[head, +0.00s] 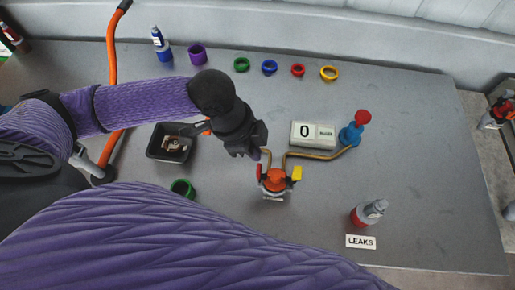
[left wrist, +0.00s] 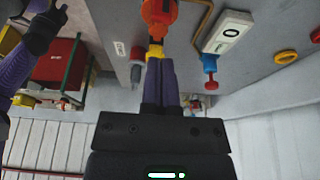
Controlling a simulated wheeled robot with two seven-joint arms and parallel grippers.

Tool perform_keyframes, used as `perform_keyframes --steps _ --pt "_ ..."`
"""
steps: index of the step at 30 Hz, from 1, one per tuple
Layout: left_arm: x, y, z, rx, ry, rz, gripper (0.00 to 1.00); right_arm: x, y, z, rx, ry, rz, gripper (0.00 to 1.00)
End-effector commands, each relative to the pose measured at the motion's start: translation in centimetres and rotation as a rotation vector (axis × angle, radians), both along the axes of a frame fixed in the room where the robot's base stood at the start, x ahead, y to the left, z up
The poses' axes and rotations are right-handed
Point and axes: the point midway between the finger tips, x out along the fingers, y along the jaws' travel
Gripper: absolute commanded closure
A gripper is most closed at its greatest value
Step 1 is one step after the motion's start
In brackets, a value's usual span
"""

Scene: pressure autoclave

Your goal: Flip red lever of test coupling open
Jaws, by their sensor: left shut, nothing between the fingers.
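The test coupling (head: 274,181) is an orange-red body on the grey table, with thin brass pipes beside it. Its red lever (head: 259,172) stands on its left side and a yellow lever (head: 297,173) on its right. My left gripper (head: 256,154) is shut and empty, just above and behind the red lever in the head view. In the left wrist view its closed fingers point at the orange coupling body (left wrist: 158,12) and the yellow lever; contact is unclear. The red lever cannot be made out there. My right gripper (left wrist: 45,30) shows small and dark at the left wrist view's edge.
A display box reading 0 (head: 305,133) and a blue valve with a red knob (head: 352,133) stand behind right. A bottle (head: 369,213) stands by the LEAKS label (head: 361,241). A black tray (head: 164,150) and a green ring (head: 182,188) are left. The table's right side is free.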

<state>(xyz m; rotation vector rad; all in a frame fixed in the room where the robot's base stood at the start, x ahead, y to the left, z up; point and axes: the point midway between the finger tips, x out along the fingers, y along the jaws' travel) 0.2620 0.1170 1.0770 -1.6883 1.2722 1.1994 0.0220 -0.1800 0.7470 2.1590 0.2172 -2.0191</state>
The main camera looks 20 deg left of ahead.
Motion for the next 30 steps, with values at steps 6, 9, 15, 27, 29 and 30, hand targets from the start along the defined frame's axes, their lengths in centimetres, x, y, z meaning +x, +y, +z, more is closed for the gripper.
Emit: perform_keyframes --steps 6,9,15,27,29,30 --pt "0.4 -1.5 -4.6 -0.001 0.003 0.0 1.0 0.2 0.1 -1.4 0.002 -0.004 0.002 0.41" --pt "0.6 -2.0 -5.9 -0.001 0.001 0.001 1.0 0.2 0.2 -1.8 0.003 -0.003 0.002 0.41" --pt "0.7 -2.4 -7.1 0.0 0.0 0.0 1.0 0.2 0.3 -2.0 0.005 -0.004 0.002 0.41" --pt "0.9 -2.4 -7.1 -0.006 -0.003 0.0 1.0 0.2 0.3 -2.1 0.004 -0.003 0.001 0.41" --pt "1.1 -2.6 -7.1 -0.016 -0.006 0.0 1.0 0.2 0.3 -2.2 0.004 -0.003 0.001 0.41" --pt "1.4 -2.7 -7.1 -0.027 -0.009 0.0 1.0 0.2 0.3 -2.4 0.004 -0.003 0.002 0.41"
